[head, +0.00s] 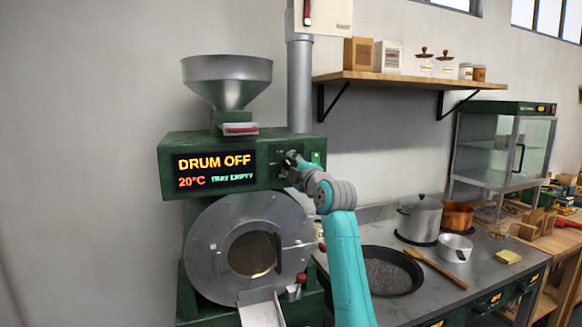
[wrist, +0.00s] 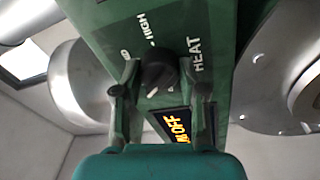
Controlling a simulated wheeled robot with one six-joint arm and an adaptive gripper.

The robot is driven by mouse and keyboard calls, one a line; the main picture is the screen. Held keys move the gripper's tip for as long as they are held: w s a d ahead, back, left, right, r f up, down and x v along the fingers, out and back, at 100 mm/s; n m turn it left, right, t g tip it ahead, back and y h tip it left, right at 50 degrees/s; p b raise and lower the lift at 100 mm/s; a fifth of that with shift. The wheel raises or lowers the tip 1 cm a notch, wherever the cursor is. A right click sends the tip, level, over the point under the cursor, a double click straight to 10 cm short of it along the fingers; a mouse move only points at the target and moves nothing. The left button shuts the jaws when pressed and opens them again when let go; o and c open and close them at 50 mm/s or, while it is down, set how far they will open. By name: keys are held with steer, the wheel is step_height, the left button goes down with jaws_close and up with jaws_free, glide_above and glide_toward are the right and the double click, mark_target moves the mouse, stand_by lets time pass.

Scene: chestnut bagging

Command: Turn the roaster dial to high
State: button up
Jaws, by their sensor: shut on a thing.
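The green roaster (head: 225,150) stands against the wall on the left in the head view. The heat dial (wrist: 160,72) is a black knob on its panel, beside the printed words HEAT and HIGH in the wrist view. My gripper (wrist: 160,80) is shut on the dial, with one finger on each side of it. In the head view, my gripper (head: 290,159) is at the panel right of the display and hides the dial. A small pale mark shows near the knob, but I cannot tell which setting it points to.
The roaster display (head: 215,170) reads DRUM OFF, 20°C and TRAY EMPTY. A steel hopper (head: 227,80) sits on top, and the round drum front (head: 205,245) is below. To the right are a dark pan (head: 385,270), a steel pot (head: 420,215) and a wall shelf (head: 410,80).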

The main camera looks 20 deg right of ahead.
steer(key=m+h, duration=0.1)
steer(key=m, duration=0.6)
steer(key=shift+f, duration=0.15)
steer(key=m, duration=0.3)
steer(key=m+h, duration=0.1)
steer(key=m, duration=0.3)
steer(key=shift+a+h, duration=0.15)
steer(key=shift+h, duration=0.15)
steer(key=m, duration=0.3)
steer(key=m+h, duration=0.1)
steer(key=m, duration=0.3)
steer(key=shift+a+g, duration=0.1)
steer(key=shift+g, duration=0.2)
steer(key=m, duration=0.7)
steer(key=shift+g, duration=0.4)
steer(key=shift+m, duration=0.3)
steer(key=o, duration=1.1)
steer(key=shift+o, duration=0.2)
steer(key=shift+r, duration=0.2)
steer(key=shift+s, duration=0.1)
